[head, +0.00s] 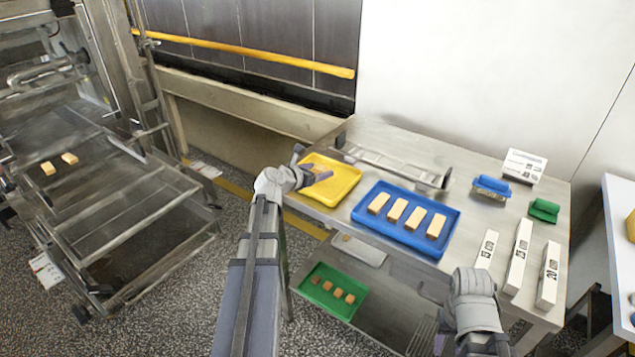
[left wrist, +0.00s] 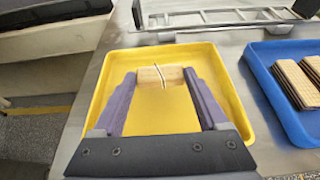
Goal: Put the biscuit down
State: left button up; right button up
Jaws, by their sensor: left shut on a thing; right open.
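My left gripper (head: 318,174) is over the yellow tray (head: 345,180) on the steel table. In the left wrist view, its purple fingers (left wrist: 160,78) are shut on a pale biscuit (left wrist: 173,76) held between the tips. A dark and white slanted line crosses the biscuit near its middle, like a crack or break. The yellow tray (left wrist: 225,75) lies below and around the fingers, and its visible floor is bare. I cannot tell how far the biscuit is above the floor. My right arm shows at the lower right of the head view, but its gripper is not in view.
A blue tray (head: 377,231) with several biscuits stands right of the yellow one. A metal frame (head: 385,164) lies behind them. Numbered white blocks (head: 519,258) and blue and green tools are further right. A green tray (head: 313,297) is on the lower shelf.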

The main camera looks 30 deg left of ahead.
aim_at(318, 184)
pick_arm(q)
jog(key=shift+f+b, duration=0.95)
jog(key=shift+f, duration=0.45)
pick_arm(e)
jog(key=shift+f, duration=1.4)
pick_arm(q)
jog(key=shift+f, duration=0.15)
jog(key=o, duration=0.9)
pick_arm(e)
jog(key=shift+f, duration=0.1)
pick_arm(q)
jog(key=shift+r, duration=0.3)
jog(key=shift+p+v, duration=2.35)
jog(key=shift+v, duration=3.65)
pick_arm(e)
jog(key=shift+r, duration=2.45)
pick_arm(q)
jog(key=shift+f, duration=0.2)
